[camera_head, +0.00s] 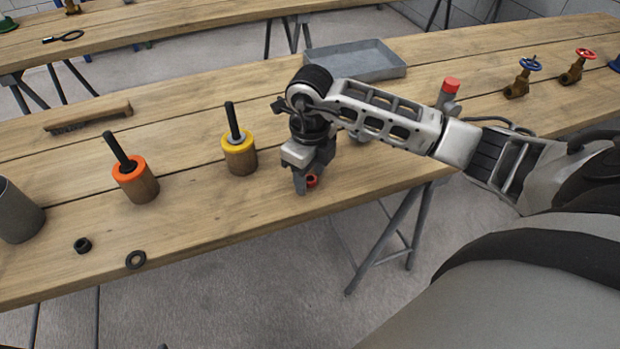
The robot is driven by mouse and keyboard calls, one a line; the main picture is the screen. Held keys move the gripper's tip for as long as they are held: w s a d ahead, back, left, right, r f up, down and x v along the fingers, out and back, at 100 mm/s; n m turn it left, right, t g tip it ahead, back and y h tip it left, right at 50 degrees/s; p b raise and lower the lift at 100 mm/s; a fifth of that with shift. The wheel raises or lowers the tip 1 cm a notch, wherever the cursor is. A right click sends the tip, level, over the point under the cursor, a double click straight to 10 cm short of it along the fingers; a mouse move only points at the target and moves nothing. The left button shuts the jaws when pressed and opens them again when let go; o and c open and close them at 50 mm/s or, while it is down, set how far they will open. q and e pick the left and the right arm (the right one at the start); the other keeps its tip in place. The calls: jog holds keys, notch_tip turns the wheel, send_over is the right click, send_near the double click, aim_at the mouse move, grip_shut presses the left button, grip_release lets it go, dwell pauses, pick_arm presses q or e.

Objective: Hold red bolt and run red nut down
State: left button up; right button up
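My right gripper (309,181) points down at the front part of the near table. A small red ring-shaped piece with a dark hole, which looks like the red nut (312,181), is low at its fingertips. One finger is beside the nut; the far finger is mostly hidden, so I cannot tell whether the grip is closed on it. No red bolt can be made out; my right arm covers part of the table behind the gripper. My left gripper is not in view.
Left of the gripper stand wooden blocks with upright black bolts, one yellow-topped (239,153), one orange-topped (136,181). A black nut (82,245) and washer (136,259) lie near the front edge. Behind are a grey tray (354,62), a red-capped grey piece (450,87) and valves (523,78).

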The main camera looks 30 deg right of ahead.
jog(key=c, duration=1)
jog(key=shift+r, duration=0.55)
jog(key=s+a+r+b, duration=0.1)
jog(key=s+a+r, duration=0.1)
jog(key=s+r, duration=1)
jog(key=shift+s+a+b, duration=0.2)
jog(key=shift+s+b, duration=0.15)
jog(key=shift+s, duration=0.55)
